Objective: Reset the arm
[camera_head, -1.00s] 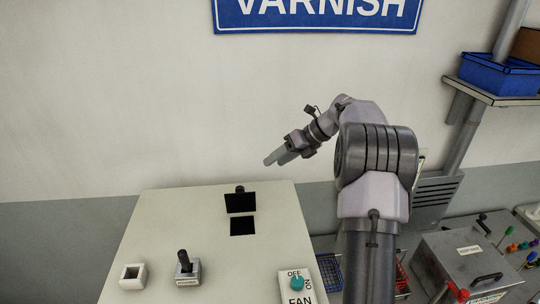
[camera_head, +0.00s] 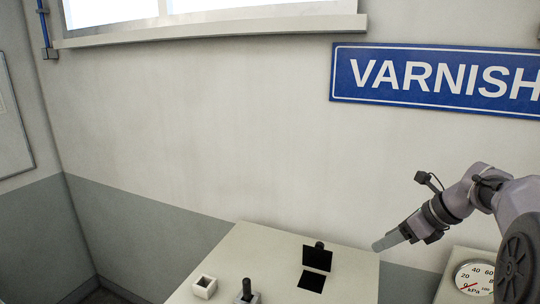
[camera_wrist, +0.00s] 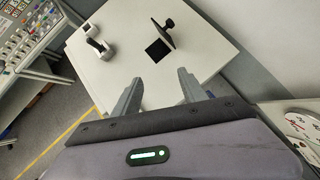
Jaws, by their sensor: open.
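My gripper (camera_head: 386,241) is at the right of the head view, raised beside and above the white console (camera_head: 262,246). It is open and empty. In the wrist view its two fingers (camera_wrist: 158,92) stand apart, with the console top (camera_wrist: 118,52) beyond them. The console carries a black square opening (camera_head: 312,281) with a raised black flap (camera_head: 317,258) behind it. The opening also shows in the wrist view (camera_wrist: 157,51). No contact between my gripper and the console shows.
A black lever (camera_head: 247,288) and a small white square socket (camera_head: 205,286) stand on the console's front left. A round pressure gauge (camera_head: 476,278) is right of the console. In the wrist view a control panel (camera_wrist: 30,38) stands at the left. A wall with a VARNISH sign (camera_head: 440,78) rises behind.

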